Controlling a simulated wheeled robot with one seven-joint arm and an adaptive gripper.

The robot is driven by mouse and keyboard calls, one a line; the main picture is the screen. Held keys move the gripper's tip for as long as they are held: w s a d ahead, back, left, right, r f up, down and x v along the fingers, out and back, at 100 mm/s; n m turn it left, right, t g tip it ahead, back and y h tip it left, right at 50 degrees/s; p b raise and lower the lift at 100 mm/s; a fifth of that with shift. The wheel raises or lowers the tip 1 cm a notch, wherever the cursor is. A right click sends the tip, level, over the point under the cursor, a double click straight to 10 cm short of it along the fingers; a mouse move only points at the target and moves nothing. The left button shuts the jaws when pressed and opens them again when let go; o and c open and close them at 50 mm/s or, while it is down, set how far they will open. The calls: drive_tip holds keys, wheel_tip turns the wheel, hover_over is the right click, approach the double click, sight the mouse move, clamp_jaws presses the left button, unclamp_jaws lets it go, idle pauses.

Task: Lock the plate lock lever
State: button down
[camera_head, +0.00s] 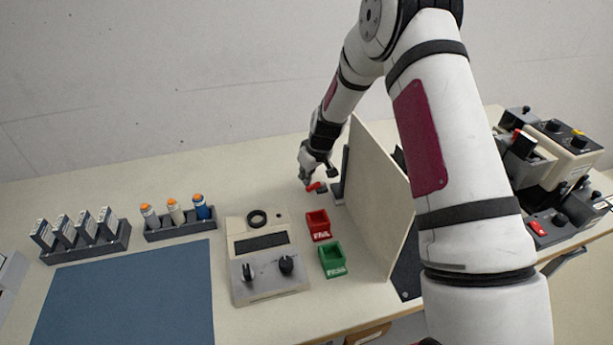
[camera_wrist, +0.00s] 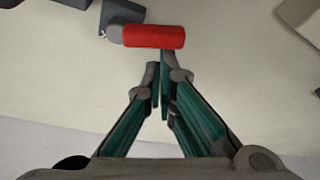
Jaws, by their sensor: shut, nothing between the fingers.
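The plate lock lever is a red handle (camera_head: 317,187) at the side of the upright beige board, low near the table. In the wrist view the red lever (camera_wrist: 154,37) lies crosswise, with a grey pivot at its left end. My gripper (camera_head: 308,180) is by the lever at the table's back. In the wrist view my gripper (camera_wrist: 163,72) is shut, with its fingertips just below the red handle in the picture. I cannot tell whether they touch it. The fingers hold nothing. A dark grey bracket (camera_wrist: 122,14) sits beside the pivot.
The upright beige board (camera_head: 375,200) stands close to the right of the lever. Red and green bins (camera_head: 319,225) and a beige meter (camera_head: 265,255) are in front. Racks (camera_head: 180,230) and a blue mat (camera_head: 130,295) are at left. Machines (camera_head: 560,150) stand at right. The table behind the racks is clear.

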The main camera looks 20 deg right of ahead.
sight(310, 187)
drive_tip(key=shift+s+n, duration=0.15)
drive_tip(key=shift+n, duration=0.25)
drive_tip(key=shift+s+a, duration=0.1)
drive_tip(key=shift+s, duration=0.95)
drive_tip(key=shift+s+d, duration=0.25)
drive_tip(key=shift+s, duration=0.2)
drive_tip(key=shift+s+d, duration=0.1)
drive_tip(key=shift+s, duration=0.05)
idle(0.4)
drive_tip(key=shift+w+d+b, duration=0.25)
drive_tip(key=shift+w+b, duration=0.15)
drive_tip(key=shift+w, duration=0.4)
